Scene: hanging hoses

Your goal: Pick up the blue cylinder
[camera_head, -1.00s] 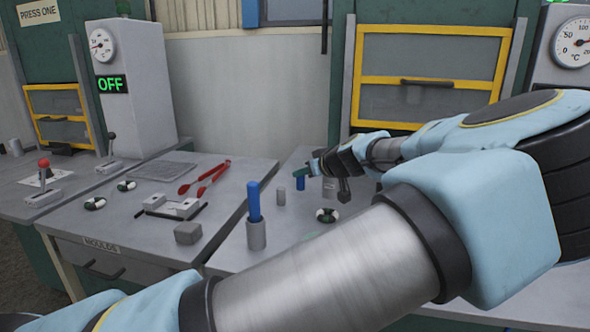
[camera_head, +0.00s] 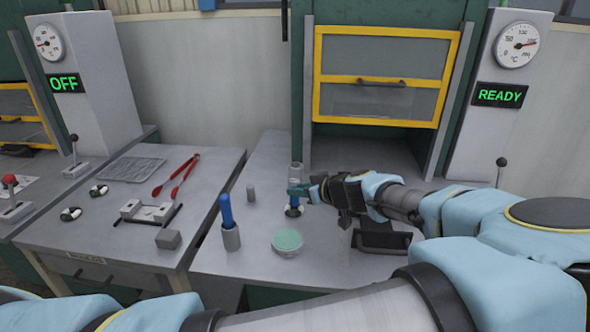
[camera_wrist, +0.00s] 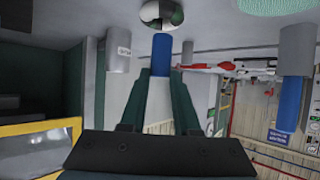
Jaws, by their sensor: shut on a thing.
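My gripper (camera_head: 297,190) is shut on a short blue cylinder (camera_head: 294,204), which hangs upright below the fingers. In the wrist view the blue cylinder (camera_wrist: 161,55) sits between the fingertips of my gripper (camera_wrist: 161,72), its far end close to a black-and-white round piece (camera_wrist: 161,15). In the head view that round piece (camera_head: 293,212) shows just below the cylinder; whether they touch cannot be told. A second, longer blue cylinder (camera_head: 226,211) stands in a grey cup (camera_head: 231,239) to the left, also in the wrist view (camera_wrist: 292,103).
A small grey cylinder (camera_head: 251,193) stands left of my gripper, and a larger grey one (camera_head: 295,171) behind it. A green-topped dish (camera_head: 287,242) lies in front. Red tongs (camera_head: 177,176) lie on the left table. The yellow-framed press door (camera_head: 383,75) is behind.

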